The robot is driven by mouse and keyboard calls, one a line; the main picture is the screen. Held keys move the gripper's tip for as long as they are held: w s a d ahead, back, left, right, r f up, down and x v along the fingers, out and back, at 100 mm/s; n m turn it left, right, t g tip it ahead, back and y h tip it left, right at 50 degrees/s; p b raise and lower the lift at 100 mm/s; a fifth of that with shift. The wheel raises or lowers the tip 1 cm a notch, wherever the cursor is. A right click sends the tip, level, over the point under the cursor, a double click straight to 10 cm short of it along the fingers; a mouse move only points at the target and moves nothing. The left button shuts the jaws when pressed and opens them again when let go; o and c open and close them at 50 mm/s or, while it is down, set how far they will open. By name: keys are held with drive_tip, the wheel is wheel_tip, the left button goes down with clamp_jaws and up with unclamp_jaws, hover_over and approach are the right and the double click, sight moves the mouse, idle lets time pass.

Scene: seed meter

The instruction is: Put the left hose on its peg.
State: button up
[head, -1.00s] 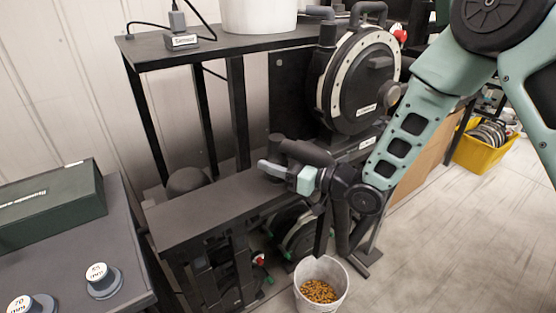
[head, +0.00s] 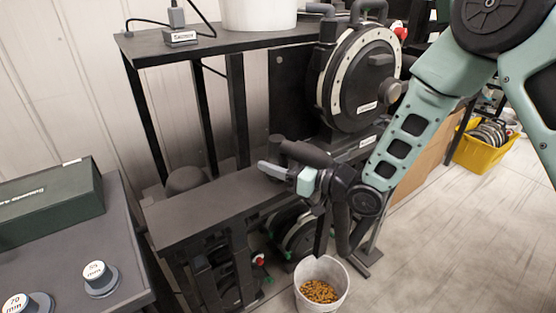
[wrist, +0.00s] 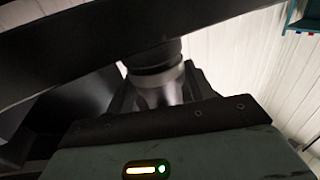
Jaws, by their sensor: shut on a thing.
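My gripper (head: 280,168) is low in front of the black seed meter stand, just above the right end of the dark lower shelf. It is shut on a dark, thick tube, which I take to be the left hose (head: 305,153); the tube lies sideways, partly hidden by the gripper. In the wrist view, a dark round end of the held hose (wrist: 152,55) with a paler grey part below it stands in front of the gripper body. I cannot make out its peg. The round seed meter (head: 357,82) stands above and to the right.
A white bucket of yellow-brown seed (head: 321,289) stands on the floor below my gripper. The dark lower shelf (head: 205,207) extends left. A side table (head: 125,215) holds a green box (head: 48,203) and round weights. A yellow crate (head: 482,152) is at right; nearby floor is clear.

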drive_tip(key=o, duration=1.2)
drive_tip(key=shift+d+f, duration=0.1)
drive_tip(key=b+v, duration=0.2)
drive_tip(key=v, duration=1.5)
drive_tip(key=shift+s, duration=0.15)
